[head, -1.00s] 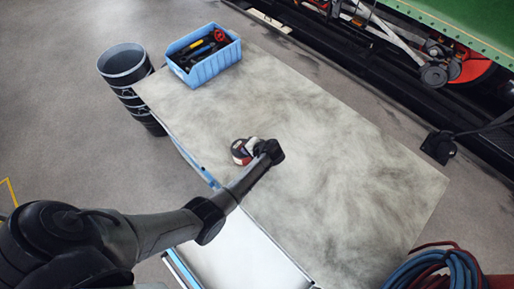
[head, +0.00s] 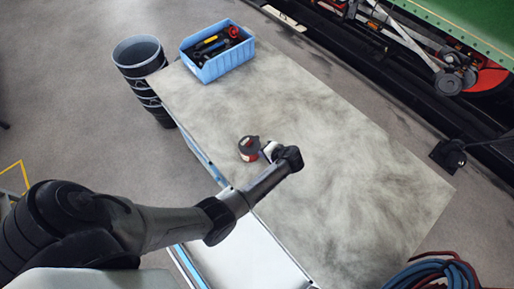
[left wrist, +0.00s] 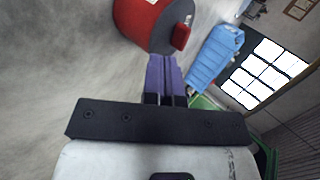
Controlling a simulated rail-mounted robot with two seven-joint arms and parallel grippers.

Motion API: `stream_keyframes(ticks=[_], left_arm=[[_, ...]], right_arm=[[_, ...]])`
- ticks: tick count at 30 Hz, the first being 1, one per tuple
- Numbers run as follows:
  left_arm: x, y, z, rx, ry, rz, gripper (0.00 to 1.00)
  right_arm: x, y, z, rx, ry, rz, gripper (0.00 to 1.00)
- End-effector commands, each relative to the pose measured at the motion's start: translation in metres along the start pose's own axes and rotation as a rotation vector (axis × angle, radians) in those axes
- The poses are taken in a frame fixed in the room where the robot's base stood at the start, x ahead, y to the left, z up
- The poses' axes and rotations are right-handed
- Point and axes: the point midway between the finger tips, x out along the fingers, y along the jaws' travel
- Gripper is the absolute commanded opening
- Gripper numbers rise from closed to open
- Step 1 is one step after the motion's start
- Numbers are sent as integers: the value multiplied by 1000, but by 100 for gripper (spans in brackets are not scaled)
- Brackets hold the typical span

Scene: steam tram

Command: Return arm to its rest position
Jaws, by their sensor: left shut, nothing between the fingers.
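My left arm reaches in from the left over the grey worktop. My left gripper (head: 269,150) is low over the worktop, just right of a small red and dark round object (head: 249,148). In the left wrist view the purple fingers (left wrist: 162,64) are together with nothing between them. The red object with its dark grey face (left wrist: 150,22) stands just beyond the fingertips there; I cannot tell whether they touch it. My right gripper is not in view.
A blue bin (head: 222,64) of tools sits at the worktop's (head: 340,160) far left corner. Dark stacked buckets (head: 140,60) stand beside it on the floor. An open drawer (head: 240,255) juts out at the front. Coiled hoses (head: 435,272) lie at lower right. The worktop's right is clear.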

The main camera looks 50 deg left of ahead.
Motion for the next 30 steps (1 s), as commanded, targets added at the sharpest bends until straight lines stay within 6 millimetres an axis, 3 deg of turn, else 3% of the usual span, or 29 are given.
stream_keyframes(ticks=[6,12,26,30], left_arm=[[-40,1,2,1,1,1,0],[-63,1,3,1,0,0,0],[-73,0,3,9,0,0,0],[-75,10,0,33,20,74,0]], right_arm=[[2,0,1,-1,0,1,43],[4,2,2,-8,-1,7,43],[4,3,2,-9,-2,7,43],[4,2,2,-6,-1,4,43]])
